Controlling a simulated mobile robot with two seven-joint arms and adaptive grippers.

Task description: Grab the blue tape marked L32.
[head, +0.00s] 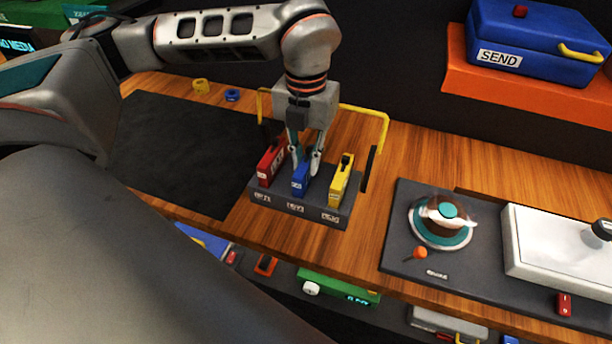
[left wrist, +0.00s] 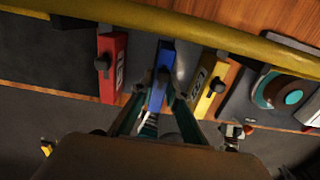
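The blue tape (head: 300,181) stands upright in the middle slot of a dark rack (head: 326,218), between a red tape (head: 269,164) and a yellow tape (head: 341,183). Its small white label is too small to read. My left gripper (head: 306,164) points down at the blue tape, with its fingers apart and near the tape's top on either side. In the left wrist view, the blue tape (left wrist: 160,68) lies ahead between the open fingers (left wrist: 155,99); contact cannot be made out. The red tape (left wrist: 111,68) and yellow tape (left wrist: 211,84) flank it. My right gripper is out of view.
A yellow rail (head: 365,110) stands behind the rack. To the right are a trackball panel (head: 400,245) and a white box (head: 560,250). A blue SEND case (head: 535,40) sits on an orange block at the back. A dark mat (head: 185,150) lies clear at left.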

